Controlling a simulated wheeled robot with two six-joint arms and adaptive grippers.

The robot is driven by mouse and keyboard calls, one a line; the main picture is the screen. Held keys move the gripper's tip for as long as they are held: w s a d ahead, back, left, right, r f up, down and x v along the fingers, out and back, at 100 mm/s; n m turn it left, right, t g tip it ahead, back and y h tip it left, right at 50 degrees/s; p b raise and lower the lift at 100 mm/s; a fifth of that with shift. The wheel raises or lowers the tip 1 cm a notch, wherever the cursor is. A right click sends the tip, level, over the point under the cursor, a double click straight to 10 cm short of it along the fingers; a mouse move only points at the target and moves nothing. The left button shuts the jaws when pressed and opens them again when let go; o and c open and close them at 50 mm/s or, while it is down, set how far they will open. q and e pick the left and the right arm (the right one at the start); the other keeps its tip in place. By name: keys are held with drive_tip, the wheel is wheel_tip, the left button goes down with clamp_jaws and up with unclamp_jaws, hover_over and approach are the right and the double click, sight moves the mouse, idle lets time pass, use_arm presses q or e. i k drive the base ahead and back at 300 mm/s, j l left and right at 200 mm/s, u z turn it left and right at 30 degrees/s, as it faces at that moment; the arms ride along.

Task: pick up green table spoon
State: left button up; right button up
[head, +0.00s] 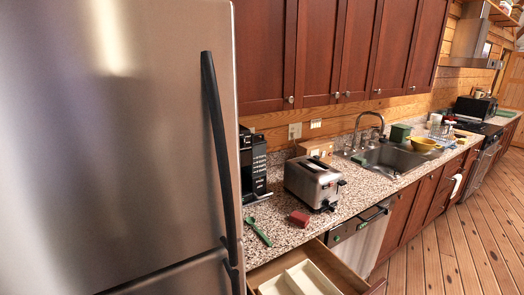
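The green table spoon (258,231) lies on the speckled granite counter (282,238), in the head view's lower middle. It is near the fridge's right edge and in front of the black coffee maker. Nothing covers it. Neither of my grippers is in view.
A steel fridge (120,150) with a black handle fills the left. A red block-like object (299,218) and a toaster (313,183) stand right of the spoon. An open drawer (335,268) with a light tray juts out below the counter. Wooden floor at right is clear.

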sight(251, 221)
drive_tip(key=l+u, duration=0.85)
drive_tip(key=u, duration=0.15)
drive_tip(key=k+l+u, duration=0.2)
drive_tip(key=l+u, duration=0.25)
